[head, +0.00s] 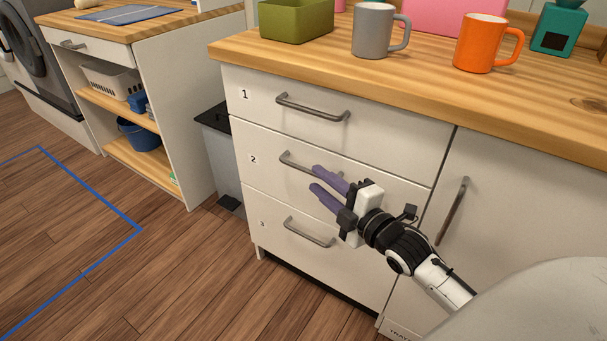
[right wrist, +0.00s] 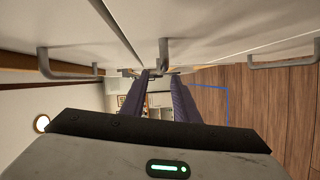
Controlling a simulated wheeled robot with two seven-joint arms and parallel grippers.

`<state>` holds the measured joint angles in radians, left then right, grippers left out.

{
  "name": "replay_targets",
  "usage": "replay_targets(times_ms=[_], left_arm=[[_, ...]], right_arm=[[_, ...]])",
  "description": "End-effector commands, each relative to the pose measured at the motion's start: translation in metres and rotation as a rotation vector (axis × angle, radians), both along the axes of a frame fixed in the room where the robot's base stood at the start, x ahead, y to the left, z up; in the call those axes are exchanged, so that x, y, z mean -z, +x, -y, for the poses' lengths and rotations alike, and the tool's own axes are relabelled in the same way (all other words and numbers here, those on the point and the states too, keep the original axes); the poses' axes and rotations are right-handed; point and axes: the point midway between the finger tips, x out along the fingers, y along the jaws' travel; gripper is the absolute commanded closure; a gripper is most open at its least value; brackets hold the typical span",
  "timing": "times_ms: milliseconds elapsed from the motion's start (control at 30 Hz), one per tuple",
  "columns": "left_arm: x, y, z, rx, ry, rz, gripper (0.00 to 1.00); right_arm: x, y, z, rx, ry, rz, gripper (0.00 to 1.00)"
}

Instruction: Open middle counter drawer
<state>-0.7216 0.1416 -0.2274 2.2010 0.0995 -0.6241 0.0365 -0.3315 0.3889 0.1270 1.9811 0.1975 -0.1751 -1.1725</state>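The counter unit's middle drawer (head: 262,175), white and marked 2, is shut, its front flush with the drawers above and below. Its grey bar handle (head: 293,162) shows at the left; the right part is hidden behind my gripper. My right gripper (head: 316,178) is open, its purple fingers one above the other in front of this handle. In the right wrist view the handle (right wrist: 163,52) lines up with the gap between the fingers (right wrist: 161,88). I cannot tell whether they touch it. My left gripper is not in view.
Top drawer (head: 362,128) and bottom drawer (head: 275,240) are shut, with similar handles. A cabinet door (head: 510,215) adjoins on the right. The wooden countertop (head: 400,85) holds a grey mug (head: 372,32) and an orange mug (head: 478,45). A grey bin (head: 222,165) stands left; floor ahead is clear.

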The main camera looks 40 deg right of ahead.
Motion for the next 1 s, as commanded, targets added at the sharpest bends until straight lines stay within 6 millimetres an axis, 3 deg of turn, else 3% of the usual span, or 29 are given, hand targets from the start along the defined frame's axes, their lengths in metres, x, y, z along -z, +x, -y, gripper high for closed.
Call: replay_targets(times_ms=[100,333,500,767,800,967,1000], left_arm=[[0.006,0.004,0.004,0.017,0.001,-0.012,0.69],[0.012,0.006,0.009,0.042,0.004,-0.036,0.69],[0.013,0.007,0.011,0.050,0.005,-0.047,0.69],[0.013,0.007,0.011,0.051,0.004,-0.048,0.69],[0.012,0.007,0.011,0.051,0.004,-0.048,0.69],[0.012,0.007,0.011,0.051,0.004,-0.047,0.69],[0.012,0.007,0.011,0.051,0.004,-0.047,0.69]], right_arm=[[0.003,0.024,0.000,0.000,0.001,0.003,0.72],[0.007,0.058,-0.001,0.000,0.003,0.000,0.72],[0.007,0.069,-0.001,0.001,0.002,-0.003,0.72],[0.007,0.071,-0.001,0.000,0.003,-0.004,0.72],[0.007,0.070,-0.001,0.000,0.003,-0.004,0.74],[0.007,0.070,-0.001,0.001,0.003,-0.003,1.00],[0.007,0.070,-0.001,0.001,0.003,-0.003,1.00]])
